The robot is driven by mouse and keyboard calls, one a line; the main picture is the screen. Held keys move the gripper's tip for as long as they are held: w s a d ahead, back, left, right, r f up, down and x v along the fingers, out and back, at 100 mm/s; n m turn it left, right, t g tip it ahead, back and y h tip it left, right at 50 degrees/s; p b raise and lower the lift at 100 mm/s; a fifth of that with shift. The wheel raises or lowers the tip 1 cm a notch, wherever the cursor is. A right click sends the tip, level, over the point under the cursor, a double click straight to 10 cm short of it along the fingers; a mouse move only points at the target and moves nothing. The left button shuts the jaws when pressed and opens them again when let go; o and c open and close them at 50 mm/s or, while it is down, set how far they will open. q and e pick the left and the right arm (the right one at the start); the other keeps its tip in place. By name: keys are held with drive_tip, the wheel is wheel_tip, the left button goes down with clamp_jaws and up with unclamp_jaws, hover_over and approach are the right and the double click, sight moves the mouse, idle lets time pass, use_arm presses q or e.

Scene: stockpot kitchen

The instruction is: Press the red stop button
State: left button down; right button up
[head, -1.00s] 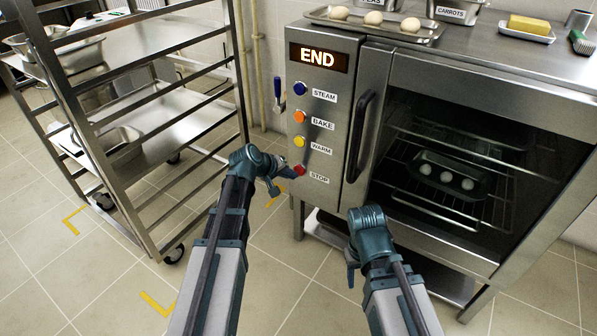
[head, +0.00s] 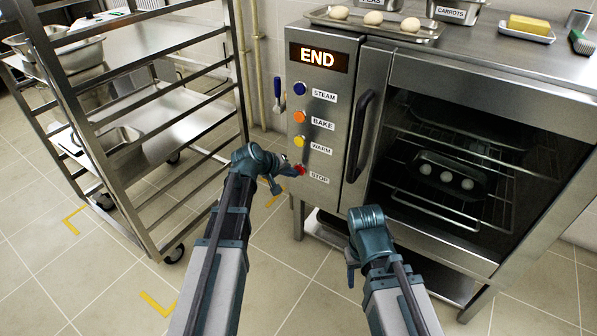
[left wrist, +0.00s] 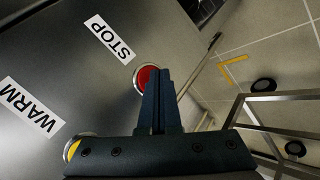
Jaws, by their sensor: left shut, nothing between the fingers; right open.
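The red stop button (head: 300,170) is the lowest of the round buttons on the oven's control panel, beside the label STOP. It also shows in the left wrist view (left wrist: 146,76), partly covered by my fingers. My left gripper (head: 291,172) is shut and empty, its fingertips at the red button; whether they touch it I cannot tell. In the left wrist view the closed fingers (left wrist: 163,72) overlap the button's lower right part. My right gripper (head: 352,276) is low in front of the oven, away from the panel. The display (head: 318,57) reads END.
Above the stop button are the yellow warm (head: 299,142), orange bake (head: 299,117) and blue steam (head: 300,89) buttons. The oven door handle (head: 359,136) stands out right of the panel. A metal rack (head: 150,130) stands at the left, with open floor between.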

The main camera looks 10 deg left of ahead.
use_arm(q)
drive_tip(key=shift+w, duration=0.15)
idle(0.5)
drive_tip(key=shift+s+a, duration=0.25)
drive_tip(key=shift+s, duration=0.55)
drive_tip(key=s, duration=0.1)
drive_tip(key=s+a, duration=0.1)
drive_tip(key=s, duration=0.2)
drive_tip(key=shift+s+a, duration=0.35)
idle(0.5)
